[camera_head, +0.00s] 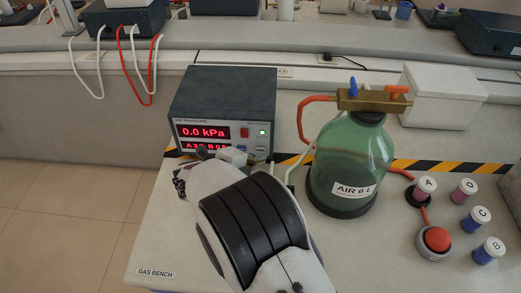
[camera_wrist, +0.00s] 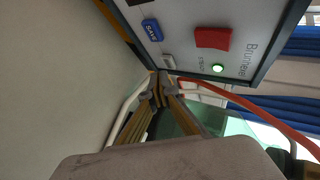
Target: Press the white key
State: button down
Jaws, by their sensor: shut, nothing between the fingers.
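The white key (camera_wrist: 169,62) is a small pale key on the meter's front panel, beside the blue SAVE key (camera_wrist: 151,29) in the wrist view. The fingers of my gripper (camera_wrist: 162,80) are shut and empty, with their tips close to the white key. I cannot tell whether they touch it. The meter (camera_head: 222,105) shows 0.0 kPa in red digits in the head view.
A red key (camera_wrist: 212,38) and a lit green lamp (camera_wrist: 218,68) share the panel. A green glass bottle (camera_head: 350,160) marked AIR 6 L stands right of the meter, with an orange hose (camera_head: 303,115).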

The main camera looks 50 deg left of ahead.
jog(key=shift+w+a, duration=0.6)
dwell(1.6)
jog(key=shift+w+a+r, duration=0.15)
jog(key=shift+w+a, duration=0.05)
jog(key=shift+w, duration=0.1)
dwell(0.8)
jog(key=shift+s+d, duration=0.15)
jog(key=shift+s, duration=0.05)
jog(key=shift+s+d, duration=0.45)
jog(key=shift+s, duration=0.05)
dwell(0.4)
jog(key=shift+s+d, duration=1.8)
jog(key=shift+s, duration=0.05)
